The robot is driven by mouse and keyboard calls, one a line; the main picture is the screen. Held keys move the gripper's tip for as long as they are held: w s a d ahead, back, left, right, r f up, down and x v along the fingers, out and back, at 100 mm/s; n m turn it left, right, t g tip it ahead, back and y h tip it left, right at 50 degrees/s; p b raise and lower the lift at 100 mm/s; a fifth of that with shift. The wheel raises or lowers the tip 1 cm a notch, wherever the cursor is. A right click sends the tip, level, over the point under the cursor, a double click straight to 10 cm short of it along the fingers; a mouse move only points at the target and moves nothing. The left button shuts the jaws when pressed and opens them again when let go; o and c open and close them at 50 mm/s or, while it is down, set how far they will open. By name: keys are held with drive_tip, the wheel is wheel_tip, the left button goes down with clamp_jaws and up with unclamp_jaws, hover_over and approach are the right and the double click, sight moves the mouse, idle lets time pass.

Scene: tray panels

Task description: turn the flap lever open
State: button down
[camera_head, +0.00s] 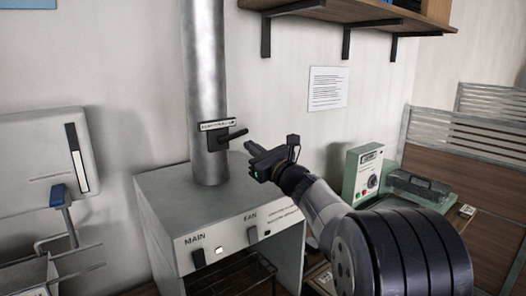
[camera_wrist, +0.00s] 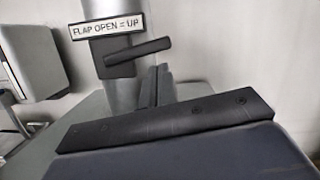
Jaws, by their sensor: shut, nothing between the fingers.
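The flap lever (camera_head: 234,134) is a short black handle on a dark mount on the round metal pipe (camera_head: 206,70). It points right and slightly up, close to horizontal. In the wrist view the lever (camera_wrist: 140,50) sits below a white label (camera_wrist: 104,27) reading "FLAP OPEN = UP". My gripper (camera_head: 250,148) is shut and empty, just right of and a little below the lever's free end in the head view. In the wrist view its fingers (camera_wrist: 157,85) are together, below the lever. A gap seems to show between them and the lever; I cannot tell the exact distance.
The pipe rises from a grey cabinet (camera_head: 165,205) with MAIN and FAN switches. A wooden shelf (camera_head: 340,12) on black brackets hangs above right. A green-grey device (camera_head: 361,172) stands right behind my arm. A white wall box (camera_head: 45,150) is at left.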

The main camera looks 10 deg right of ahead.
sight(244, 133)
drive_tip(key=shift+x, duration=1)
drive_tip(key=shift+d+r+n+y, duration=0.1)
drive_tip(key=shift+r+n+y, duration=0.25)
drive_tip(key=shift+n, duration=0.65)
drive_tip(key=n+b, duration=0.1)
drive_tip(key=r+n+g, duration=0.1)
drive_tip(key=shift+r+n+y+b, duration=0.25)
drive_tip(key=shift+n+y+b, duration=0.1)
drive_tip(key=shift+n, duration=0.05)
drive_tip(key=r+n, duration=0.1)
drive_tip(key=n, duration=0.1)
drive_tip(key=a+r+n+g, duration=0.1)
drive_tip(key=n, duration=0.2)
drive_tip(key=r+n+g+y+b, duration=0.1)
drive_tip(key=n, duration=0.1)
drive_tip(key=shift+s+a+r+n, duration=0.2)
drive_tip(key=shift+s+r+n, duration=0.1)
drive_tip(key=shift+r, duration=0.1)
drive_tip(key=shift+s+a+r+n+g, duration=0.15)
drive_tip(key=shift+a+r+n, duration=0.15)
drive_tip(key=shift+n, duration=0.4)
drive_tip(key=shift+s+a+r+n+g, duration=0.1)
drive_tip(key=shift+a+r+n+g, duration=0.15)
drive_tip(key=shift+n, duration=0.45)
drive_tip(key=shift+s+a+r+n+g, duration=0.1)
drive_tip(key=shift+a+r+n, duration=0.2)
drive_tip(key=shift+n, duration=0.4)
